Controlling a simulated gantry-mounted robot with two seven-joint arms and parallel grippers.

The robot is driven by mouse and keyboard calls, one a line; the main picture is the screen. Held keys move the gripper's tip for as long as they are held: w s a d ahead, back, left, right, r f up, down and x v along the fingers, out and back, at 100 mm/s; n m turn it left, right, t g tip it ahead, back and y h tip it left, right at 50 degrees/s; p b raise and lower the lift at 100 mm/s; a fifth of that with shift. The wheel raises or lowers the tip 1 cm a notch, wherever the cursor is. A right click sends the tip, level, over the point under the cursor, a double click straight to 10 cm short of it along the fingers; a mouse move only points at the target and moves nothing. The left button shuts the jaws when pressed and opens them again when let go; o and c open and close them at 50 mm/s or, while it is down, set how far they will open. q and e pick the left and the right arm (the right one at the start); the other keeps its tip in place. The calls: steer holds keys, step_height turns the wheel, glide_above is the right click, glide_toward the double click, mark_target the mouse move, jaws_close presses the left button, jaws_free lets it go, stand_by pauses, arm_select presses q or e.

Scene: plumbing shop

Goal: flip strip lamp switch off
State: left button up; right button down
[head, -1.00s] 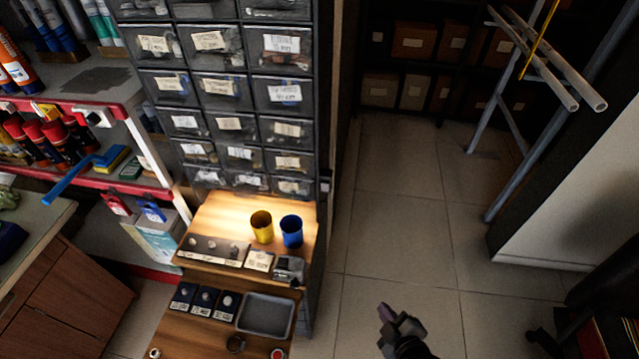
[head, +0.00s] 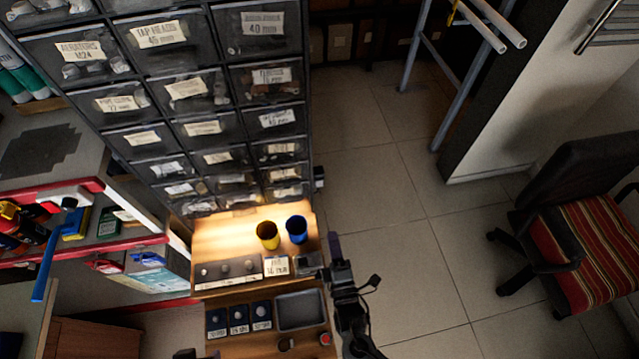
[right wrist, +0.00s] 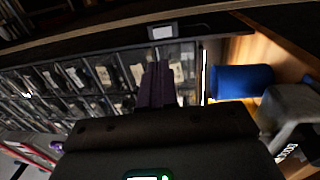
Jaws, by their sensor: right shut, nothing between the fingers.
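A small dark box (head: 319,177), which looks like the lamp switch, sits on the right side of the drawer cabinet, near its bottom. A small framed pale plate (right wrist: 162,32) on a dark panel in the right wrist view may be the same switch. The strip lamp itself is hidden, but warm light falls on the wooden shelf under the drawers. My right gripper (head: 334,246) is shut and empty, below the box and just right of the shelf. Its closed fingers (right wrist: 158,85) point toward the plate, apart from it. My left gripper is not clearly seen.
A yellow cup (head: 268,235) and a blue cup (head: 297,229) stand on the lit shelf, close left of my right gripper. A grey tray (head: 300,310) lies on the lower board. A striped chair (head: 595,250) stands at right. The tiled floor between is clear.

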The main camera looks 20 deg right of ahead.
arm_select(q)
steer(key=shift+s, duration=0.1)
arm_select(e)
steer(key=shift+w+r, duration=0.2)
steer(key=shift+w, duration=0.05)
arm_select(q)
steer(key=shift+f+b, duration=0.9)
steer(key=shift+b, duration=0.1)
arm_select(e)
glide_toward(320, 183)
steer(key=w, duration=0.4)
steer(key=w+r, duration=0.1)
steer(key=w, duration=0.1)
steer(key=shift+w+d, duration=0.35)
steer(key=shift+d, duration=0.05)
arm_select(q)
steer(key=shift+r, duration=0.1)
